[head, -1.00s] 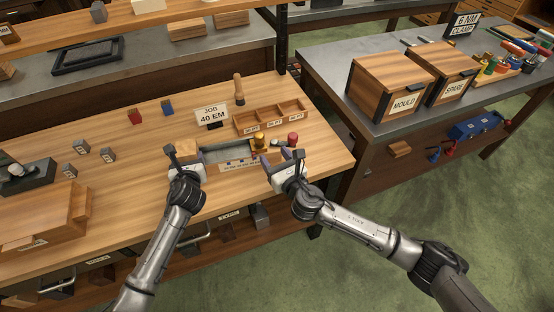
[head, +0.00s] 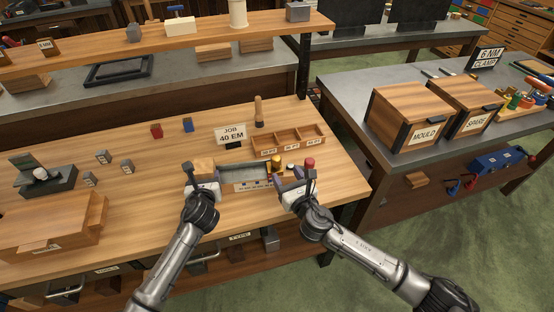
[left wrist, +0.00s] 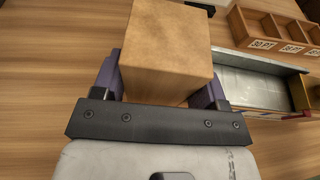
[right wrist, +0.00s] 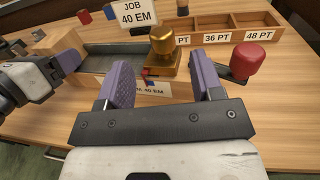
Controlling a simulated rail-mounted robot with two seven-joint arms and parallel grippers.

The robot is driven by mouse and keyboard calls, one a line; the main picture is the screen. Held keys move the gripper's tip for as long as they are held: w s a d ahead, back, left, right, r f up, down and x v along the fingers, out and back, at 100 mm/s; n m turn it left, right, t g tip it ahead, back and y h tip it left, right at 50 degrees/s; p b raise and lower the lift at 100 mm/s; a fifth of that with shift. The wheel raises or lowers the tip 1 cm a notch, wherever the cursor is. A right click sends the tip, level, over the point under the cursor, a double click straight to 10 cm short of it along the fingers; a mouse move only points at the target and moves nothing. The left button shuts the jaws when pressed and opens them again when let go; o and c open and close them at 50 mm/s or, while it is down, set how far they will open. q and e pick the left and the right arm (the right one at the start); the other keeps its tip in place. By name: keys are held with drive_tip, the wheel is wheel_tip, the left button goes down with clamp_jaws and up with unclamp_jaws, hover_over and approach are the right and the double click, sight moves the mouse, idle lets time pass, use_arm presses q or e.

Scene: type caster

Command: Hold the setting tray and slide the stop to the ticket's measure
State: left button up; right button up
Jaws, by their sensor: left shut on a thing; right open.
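The setting tray (head: 245,172) is a long grey metal trough on the wooden bench. A light wooden block (left wrist: 168,45) sits at its left end. My left gripper (head: 203,178) is shut on this block, with a purple finger on each side of it in the left wrist view. The brass stop (right wrist: 164,58) has a round knob and is toward the tray's right end. My right gripper (right wrist: 168,75) is open on the near side of the stop, its fingers apart to either side of it in the picture. The ticket (head: 231,135) reads JOB 40 EM.
A red knob (right wrist: 248,58) stands right of the stop, close to my right finger. A compartment box (head: 288,140) marked in PT sizes is behind the tray. A label strip (right wrist: 150,88) ending in 40 EM is on the tray's near side.

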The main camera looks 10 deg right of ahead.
sight(280, 161)
drive_tip(key=w, duration=0.2)
drive_tip(key=w+a, duration=0.1)
drive_tip(key=w, duration=0.5)
drive_tip(key=shift+w+a, duration=0.2)
drive_tip(key=shift+a, duration=0.1)
drive_tip(key=c, duration=0.9)
drive_tip(key=shift+d, duration=0.25)
drive_tip(key=o, duration=0.9)
drive_tip(key=s+d, duration=0.2)
drive_tip(key=s, duration=0.9)
drive_tip(key=shift+s+d, duration=0.15)
drive_tip(key=shift+s, duration=0.05)
